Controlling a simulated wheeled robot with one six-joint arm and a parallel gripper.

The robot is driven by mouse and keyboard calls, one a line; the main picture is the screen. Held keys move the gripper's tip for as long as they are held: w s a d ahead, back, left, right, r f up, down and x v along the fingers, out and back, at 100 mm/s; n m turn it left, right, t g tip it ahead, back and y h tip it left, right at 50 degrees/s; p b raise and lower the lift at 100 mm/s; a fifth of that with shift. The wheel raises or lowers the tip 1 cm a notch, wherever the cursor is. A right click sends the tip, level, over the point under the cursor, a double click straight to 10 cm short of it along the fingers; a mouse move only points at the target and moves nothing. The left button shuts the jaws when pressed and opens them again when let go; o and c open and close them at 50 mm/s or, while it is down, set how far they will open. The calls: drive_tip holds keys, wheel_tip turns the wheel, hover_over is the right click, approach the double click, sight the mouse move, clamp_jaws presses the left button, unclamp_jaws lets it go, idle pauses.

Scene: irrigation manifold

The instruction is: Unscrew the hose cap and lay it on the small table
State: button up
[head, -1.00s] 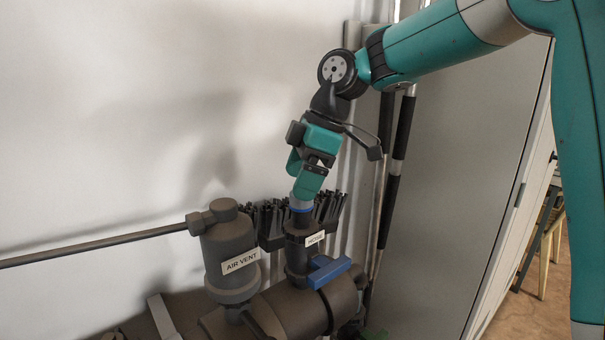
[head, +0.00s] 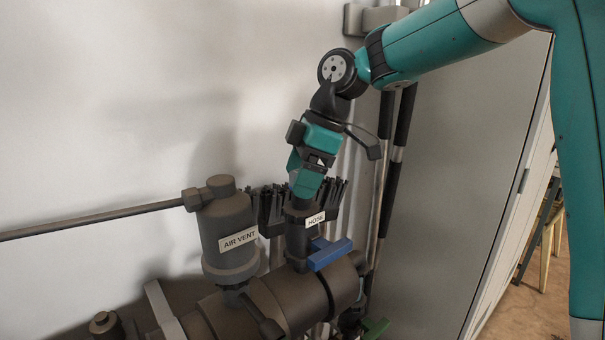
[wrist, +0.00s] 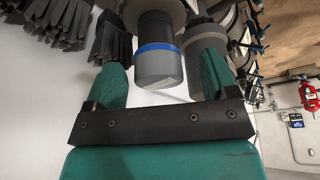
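In the wrist view, the cap's end lies between the two teal fingers of my gripper (wrist: 162,70), with a gap visible on each side. The gripper is open. I cannot make out the small table.
A blue lever (head: 330,254) sticks out below the outlet. The AIR VENT cylinder (head: 229,238) stands close on the left. A grey cabinet (head: 455,190) is at the right.

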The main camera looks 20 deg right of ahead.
drive_tip(key=c, duration=1.1)
drive_tip(key=n+g+p, duration=0.1)
drive_tip(key=n, duration=0.2)
drive_tip(key=shift+r+p, duration=0.1)
drive_tip(key=shift+p, duration=0.2)
drive_tip(key=shift+n+g, duration=0.5)
drive_tip(key=shift+n, duration=0.3)
drive_tip(key=n+g+p, duration=0.1)
drive_tip(key=n, duration=0.2)
drive_tip(key=shift+n+g+h, duration=0.3)
drive_tip(key=shift+n, duration=0.5)
drive_tip(key=n+g+h+p, duration=0.1)
drive_tip(key=n, duration=0.3)
drive_tip(key=shift+n, duration=0.3)
